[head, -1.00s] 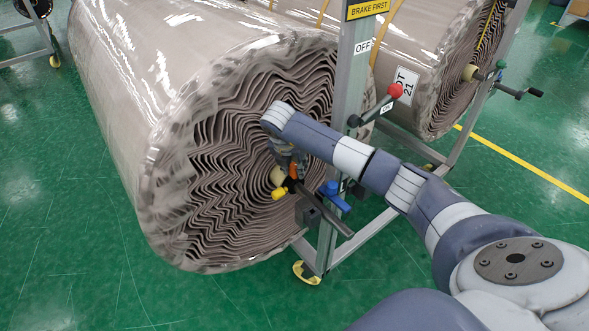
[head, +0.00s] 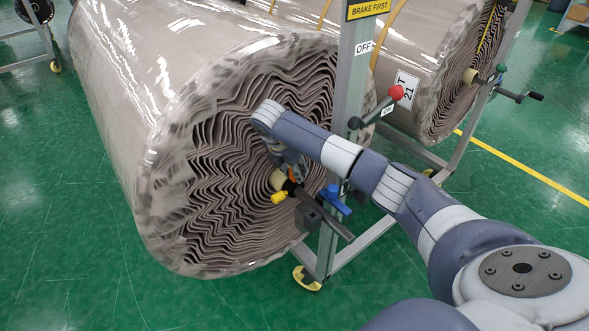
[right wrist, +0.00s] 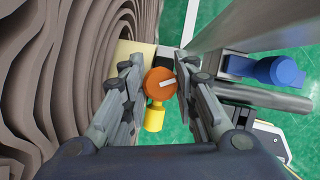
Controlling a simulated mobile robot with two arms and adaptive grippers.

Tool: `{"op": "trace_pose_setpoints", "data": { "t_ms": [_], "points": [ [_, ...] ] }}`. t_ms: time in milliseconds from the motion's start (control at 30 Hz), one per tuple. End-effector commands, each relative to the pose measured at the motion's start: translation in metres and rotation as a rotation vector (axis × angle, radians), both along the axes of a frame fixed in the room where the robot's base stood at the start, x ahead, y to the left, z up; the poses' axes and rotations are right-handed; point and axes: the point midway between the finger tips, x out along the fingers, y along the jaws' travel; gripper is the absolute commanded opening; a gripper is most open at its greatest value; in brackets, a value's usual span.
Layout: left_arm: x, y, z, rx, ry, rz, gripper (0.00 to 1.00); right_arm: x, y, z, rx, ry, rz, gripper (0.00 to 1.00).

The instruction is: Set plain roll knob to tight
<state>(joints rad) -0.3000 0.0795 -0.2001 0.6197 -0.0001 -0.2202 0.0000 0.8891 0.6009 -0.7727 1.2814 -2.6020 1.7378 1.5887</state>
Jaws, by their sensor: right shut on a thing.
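The plain wrapped roll (head: 120,100) fills the left of the head view, its wavy layered end facing me. An orange knob (right wrist: 160,82) with a white mark sits beside that end in the right wrist view. The white mark points right and slightly up. My right gripper (right wrist: 160,80) has its fingers on both sides of the knob and is shut on it. In the head view the knob is mostly hidden by my gripper. A yellow knob (right wrist: 155,118) is just below it, also seen in the head view (head: 279,197). My left gripper is not in view.
A grey stand post (head: 347,100) with a "BRAKE FIRST" sign (head: 367,9) rises right of the roll. A blue knob (head: 335,200) and a red-tipped lever (head: 396,92) are on it. A second labelled roll (head: 425,60) stands behind. Green floor is open at lower left.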

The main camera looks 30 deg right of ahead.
Motion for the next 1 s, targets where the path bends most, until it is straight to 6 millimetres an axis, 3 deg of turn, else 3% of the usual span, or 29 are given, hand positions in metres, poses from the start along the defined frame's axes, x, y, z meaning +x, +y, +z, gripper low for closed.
{"op": "trace_pose_setpoints", "data": {
  "t_ms": [33, 67, 133, 167, 567, 1000],
  "points": [
    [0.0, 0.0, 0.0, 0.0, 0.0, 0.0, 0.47, 0.0, -0.001, 0.0, 0.0, -0.002, -0.004, 0.03],
    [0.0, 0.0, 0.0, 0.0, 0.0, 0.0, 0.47, 0.0, -0.001, 0.0, 0.0, -0.001, -0.003, 0.29],
    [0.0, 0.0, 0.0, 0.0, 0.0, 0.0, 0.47, 0.0, -0.001, 0.0, 0.0, -0.001, -0.003, 0.45],
    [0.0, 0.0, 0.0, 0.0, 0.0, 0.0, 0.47, 0.0, -0.001, 0.0, 0.0, -0.001, -0.003, 0.47],
    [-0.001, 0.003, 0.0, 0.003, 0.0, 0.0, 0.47, 0.0, 0.002, 0.005, 0.001, -0.002, 0.0, 0.47],
    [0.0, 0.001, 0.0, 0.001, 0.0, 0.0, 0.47, -0.01, 0.032, 0.083, 0.001, -0.005, 0.001, 0.47]
  ]
}}
